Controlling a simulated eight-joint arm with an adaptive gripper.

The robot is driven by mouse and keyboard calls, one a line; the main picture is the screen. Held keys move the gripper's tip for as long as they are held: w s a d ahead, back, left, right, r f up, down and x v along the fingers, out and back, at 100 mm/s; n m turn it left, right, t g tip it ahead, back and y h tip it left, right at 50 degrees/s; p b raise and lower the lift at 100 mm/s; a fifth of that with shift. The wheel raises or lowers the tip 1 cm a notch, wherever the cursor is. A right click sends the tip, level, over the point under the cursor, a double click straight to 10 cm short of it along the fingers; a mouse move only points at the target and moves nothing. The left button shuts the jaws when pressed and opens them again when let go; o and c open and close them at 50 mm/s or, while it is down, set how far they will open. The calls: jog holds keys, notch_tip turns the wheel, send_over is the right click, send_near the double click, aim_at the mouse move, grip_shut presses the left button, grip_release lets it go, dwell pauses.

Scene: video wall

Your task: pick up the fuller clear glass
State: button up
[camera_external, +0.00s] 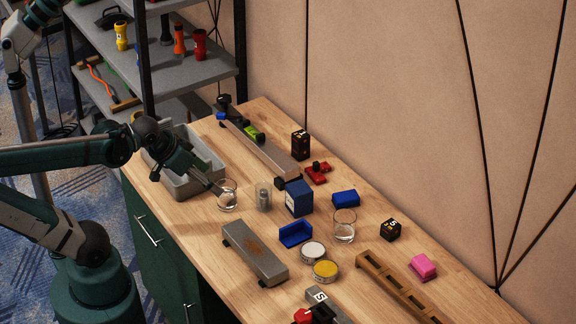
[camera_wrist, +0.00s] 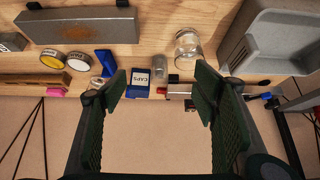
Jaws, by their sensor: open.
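One clear glass (camera_external: 228,197) stands upright on the wooden table, just right of the grey bin. It also shows in the wrist view (camera_wrist: 188,45), at the top right of centre. A second clear glass (camera_external: 344,228) stands farther right, past the blue box. Both seem to have clear contents low down; I cannot tell surely which is fuller. My gripper (camera_external: 211,186) is open and empty, with its tips close to the left side of the first glass. In the wrist view its fingers (camera_wrist: 160,86) are wide apart, with neither glass between them.
The grey bin (camera_external: 213,160) lies beneath and behind my gripper.

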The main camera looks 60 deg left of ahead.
jog(key=shift+w, duration=0.1)
jog(key=n+g+p, duration=0.4)
jog(key=n+p, duration=0.4)
jog(key=n, duration=0.1)
send_over(226, 194)
jog(key=s, duration=0.1)
jog(key=f, duration=0.1)
jog(key=w+a+f+n+g+p, duration=0.3)
jog(key=f+n+p, duration=0.2)
jog(key=n, duration=0.3)
jog(key=shift+f+n+p, duration=0.3)
jog(key=shift+f+p, duration=0.05)
jog(key=shift+f, duration=0.25)
jog(key=shift+s, duration=0.1)
jog(key=shift+f, duration=1.3)
jog(key=shift+f+b, duration=0.1)
jog(key=shift+b, duration=0.2)
jog(key=shift+f+b, duration=0.65)
jog(key=shift+f, duration=1.85)
